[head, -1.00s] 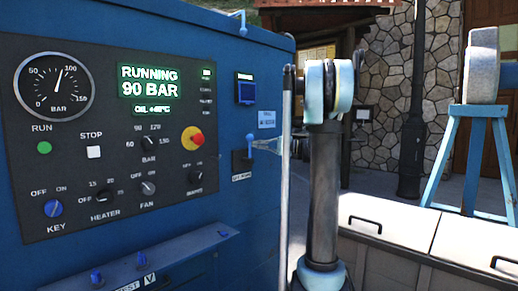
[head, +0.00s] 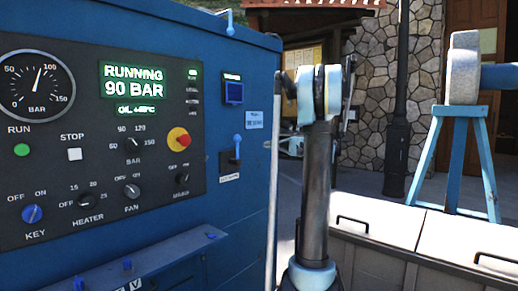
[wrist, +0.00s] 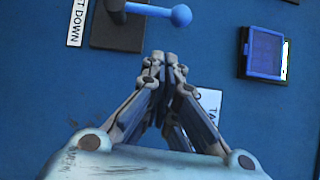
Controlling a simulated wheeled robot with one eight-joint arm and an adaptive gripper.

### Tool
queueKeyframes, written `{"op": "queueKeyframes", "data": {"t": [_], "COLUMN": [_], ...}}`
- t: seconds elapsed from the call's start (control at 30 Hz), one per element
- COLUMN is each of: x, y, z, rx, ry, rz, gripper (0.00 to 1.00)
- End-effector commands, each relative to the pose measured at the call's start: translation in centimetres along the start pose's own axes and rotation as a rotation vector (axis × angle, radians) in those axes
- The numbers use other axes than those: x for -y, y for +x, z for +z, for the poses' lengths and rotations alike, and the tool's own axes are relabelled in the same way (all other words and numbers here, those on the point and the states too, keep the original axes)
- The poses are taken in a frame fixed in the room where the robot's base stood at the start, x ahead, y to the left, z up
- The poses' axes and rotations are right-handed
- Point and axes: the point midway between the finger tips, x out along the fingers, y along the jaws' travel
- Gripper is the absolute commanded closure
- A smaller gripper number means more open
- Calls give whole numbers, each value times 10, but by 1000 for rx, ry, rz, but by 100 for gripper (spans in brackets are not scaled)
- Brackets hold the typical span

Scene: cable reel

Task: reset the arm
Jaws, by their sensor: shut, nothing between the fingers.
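My gripper (wrist: 160,58) is shut and empty, its fingertips together in the middle of the wrist view. It points toward the blue cabinet face; the gap to it is hard to judge. A lever with a blue ball (wrist: 181,15) on a dark plate lies just beyond the fingertips in the wrist view. In the head view the lever's ball (head: 237,139) stands above its plate, left of my upright arm. The arm hides most of the gripper there.
The blue cabinet (head: 240,70) with its control panel (head: 50,160) fills the left; its display reads RUNNING 90 BAR. Pale lidded boxes (head: 385,225) and a blue trestle (head: 462,150) with a grey wheel stand right.

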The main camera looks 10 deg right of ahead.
Motion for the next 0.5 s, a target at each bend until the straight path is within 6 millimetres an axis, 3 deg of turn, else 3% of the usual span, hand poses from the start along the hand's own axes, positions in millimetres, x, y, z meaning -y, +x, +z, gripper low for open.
{"op": "queueKeyframes", "data": {"t": [0.1, 0.27, 0.37, 0.5], "x": [1, 0, -4, -21], "y": [-15, -22, -15, 5], "z": [-1, 1, 10, 39], "rx": [-2, -2, -2, -3], "ry": [0, 1, 5, 17], "rz": [0, 5, 34, 131], "gripper": [100, 100, 100, 100]}}
